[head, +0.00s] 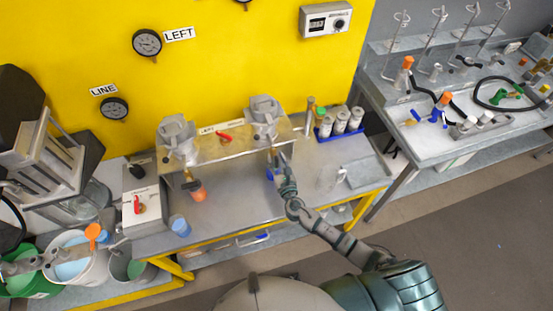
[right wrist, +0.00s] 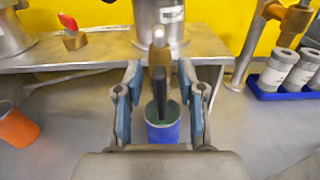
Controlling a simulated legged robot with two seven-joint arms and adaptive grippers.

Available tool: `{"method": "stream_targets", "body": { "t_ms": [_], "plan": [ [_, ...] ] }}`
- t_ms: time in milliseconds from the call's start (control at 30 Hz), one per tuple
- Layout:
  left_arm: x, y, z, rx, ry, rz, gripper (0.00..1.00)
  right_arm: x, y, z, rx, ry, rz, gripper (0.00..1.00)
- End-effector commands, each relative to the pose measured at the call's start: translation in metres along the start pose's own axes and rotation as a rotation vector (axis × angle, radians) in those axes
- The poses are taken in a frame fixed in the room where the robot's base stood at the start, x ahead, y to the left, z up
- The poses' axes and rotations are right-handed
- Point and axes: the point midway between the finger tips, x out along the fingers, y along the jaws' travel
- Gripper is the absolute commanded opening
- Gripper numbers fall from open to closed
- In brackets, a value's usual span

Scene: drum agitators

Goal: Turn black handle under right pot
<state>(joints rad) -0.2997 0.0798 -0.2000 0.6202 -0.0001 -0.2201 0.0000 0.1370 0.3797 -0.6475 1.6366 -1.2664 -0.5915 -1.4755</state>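The right pot (head: 265,115) is a grey metal vessel on a raised shelf against the yellow wall. Under it, a brass valve (right wrist: 160,52) shows in the right wrist view, with the black handle (right wrist: 159,88) hanging upright below. My right gripper (right wrist: 159,95) is open, with one blue-padded finger on each side of the black handle; gaps show beside it. In the head view my right gripper (head: 280,168) covers most of the handle. A blue cup (right wrist: 163,124) stands below the valve. A grey jointed arm at the lower left seems my left one; its gripper (head: 62,256) is unclear.
The left pot (head: 177,138) stands on the same shelf (right wrist: 60,58), with an orange cup (head: 198,191) below it. A red handle (right wrist: 68,22) is on the shelf between the pots. A blue rack of cans (right wrist: 285,75) stands to the right. The bench front is mostly clear.

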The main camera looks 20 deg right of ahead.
Motion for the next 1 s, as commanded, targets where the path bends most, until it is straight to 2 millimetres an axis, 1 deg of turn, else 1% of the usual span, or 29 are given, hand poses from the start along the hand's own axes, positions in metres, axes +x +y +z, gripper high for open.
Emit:
{"method": "stream_targets", "body": {
  "t_ms": [233,267,300,400,767,1000],
  "plan": [
    [0.0000,0.0001,0.0000,0.000,0.000,0.000,0.40,0.0008,0.0001,-0.0001,0.001,0.000,0.000,0.39],
    [0.0000,0.0001,0.0000,0.000,0.000,0.000,0.40,0.0007,0.0001,-0.0001,0.001,0.000,0.000,0.34],
    [0.0000,0.0001,0.0000,0.000,0.000,0.000,0.40,0.0007,0.0001,-0.0001,0.001,0.000,0.000,0.24],
    [0.0000,0.0001,0.0000,0.000,0.000,0.000,0.40,0.0007,0.0001,-0.0001,0.001,0.000,0.000,0.00],
    [0.0015,0.0002,0.0002,0.000,0.000,0.000,0.40,0.0007,-0.0004,-0.0004,0.017,0.000,-0.001,0.00],
    [0.0088,0.0004,0.0012,0.000,-0.001,0.000,0.40,0.0005,-0.0023,-0.0014,0.121,-0.001,-0.002,0.00]
  ]
}}
